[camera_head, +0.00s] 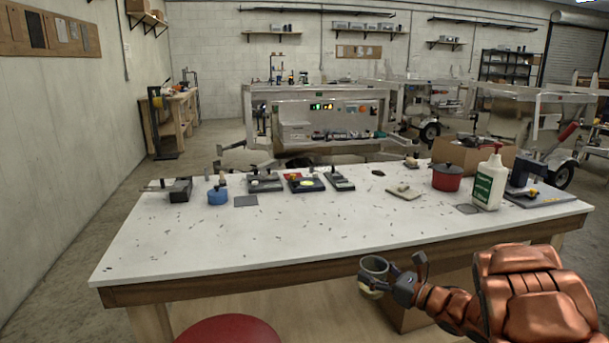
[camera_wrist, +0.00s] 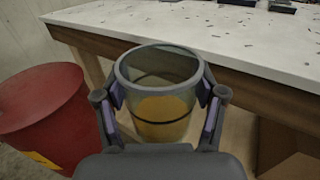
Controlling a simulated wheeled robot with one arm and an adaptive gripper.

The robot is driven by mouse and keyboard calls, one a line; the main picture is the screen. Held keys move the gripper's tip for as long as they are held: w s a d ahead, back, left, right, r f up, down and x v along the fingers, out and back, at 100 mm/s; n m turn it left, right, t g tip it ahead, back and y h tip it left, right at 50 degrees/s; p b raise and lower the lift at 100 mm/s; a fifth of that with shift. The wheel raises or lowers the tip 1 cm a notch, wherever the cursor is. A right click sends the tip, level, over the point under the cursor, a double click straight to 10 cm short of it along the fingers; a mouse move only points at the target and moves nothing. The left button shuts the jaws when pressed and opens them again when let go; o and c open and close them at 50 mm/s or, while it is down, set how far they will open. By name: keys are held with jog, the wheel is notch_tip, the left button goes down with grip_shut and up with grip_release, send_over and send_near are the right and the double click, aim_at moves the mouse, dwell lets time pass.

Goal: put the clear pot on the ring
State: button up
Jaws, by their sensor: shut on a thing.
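The clear pot (camera_wrist: 160,62) has a grey rim, see-through walls and a yellow-orange lower part. It is upright between the two fingers of my gripper (camera_wrist: 161,92), which is shut on its sides. In the head view the pot (camera_head: 373,265) and my gripper (camera_head: 402,278) are in front of the table's near edge, apart from the tabletop. I cannot make out for certain which thing is the ring. A small dark flat thing (camera_head: 378,173) lies toward the back of the white table (camera_head: 290,235), too small to identify.
On the table are a red lidded pot (camera_head: 447,178), a white-and-green bottle (camera_head: 489,184), a blue pot (camera_head: 217,196), several dark devices (camera_head: 303,183) and dark square pads (camera_head: 246,201). The table's front middle is mostly clear, with small scraps. A red drum (camera_wrist: 40,105) stands left of my gripper.

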jog(key=w+r+m+t+h+p, duration=0.45)
jog(key=w+r+h+p, duration=0.2)
jog(key=w+r, duration=0.2)
notch_tip(320, 180, up, 13)
jog(key=m+h+p, duration=0.4)
jog(key=h, duration=0.2)
jog(key=shift+w+d+f+m+t+p, duration=0.25)
jog(key=shift+m+t+p, duration=0.1)
jog(key=shift+t, duration=0.1)
jog(key=shift+s+d+h, duration=0.1)
jog(key=shift+h, duration=0.15)
